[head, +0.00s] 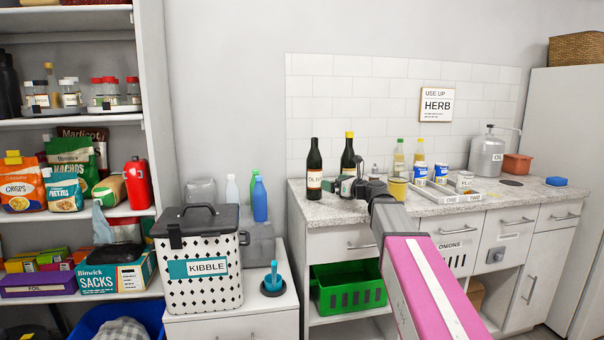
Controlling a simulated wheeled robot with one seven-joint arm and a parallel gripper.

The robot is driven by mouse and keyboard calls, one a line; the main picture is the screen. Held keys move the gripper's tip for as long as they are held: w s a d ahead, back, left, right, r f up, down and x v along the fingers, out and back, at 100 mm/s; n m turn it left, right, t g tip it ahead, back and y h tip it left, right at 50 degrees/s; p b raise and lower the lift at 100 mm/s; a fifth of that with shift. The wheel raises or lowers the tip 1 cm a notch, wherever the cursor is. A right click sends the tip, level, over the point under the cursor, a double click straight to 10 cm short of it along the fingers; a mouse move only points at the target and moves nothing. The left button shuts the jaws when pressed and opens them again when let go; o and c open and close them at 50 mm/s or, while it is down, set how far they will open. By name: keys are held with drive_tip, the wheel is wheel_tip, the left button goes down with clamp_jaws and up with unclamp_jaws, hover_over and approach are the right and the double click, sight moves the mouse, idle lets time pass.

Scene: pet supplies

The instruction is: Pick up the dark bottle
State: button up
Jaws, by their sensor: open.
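Two dark bottles stand upright on the speckled counter (345,214) in the head view. The left dark bottle (314,165) has a black top and a pale label at its lower part. The other dark bottle (347,153) has a yellow cap, and its lower part is hidden behind my gripper. My gripper (332,186) is open at the end of my pink arm. It is low over the counter, just right of the left bottle and in front of the yellow-capped one. Whether it touches either bottle I cannot tell.
Two lighter bottles (399,157), a yellow cup (397,189) and a grey tray (450,191) with small tubs stand right of my gripper. A metal canister (487,155) is farther right. A kibble bin (200,265) stands left of the counter. The counter's front left is clear.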

sight(320, 178)
drive_tip(key=x, duration=0.6)
drive_tip(key=shift+d, duration=0.15)
drive_tip(key=shift+f+x, duration=0.1)
drive_tip(key=shift+x, duration=1.3)
drive_tip(key=shift+f+x, duration=0.15)
drive_tip(key=shift+x, duration=1.25)
drive_tip(key=shift+d, duration=0.15)
drive_tip(key=c, duration=1.1)
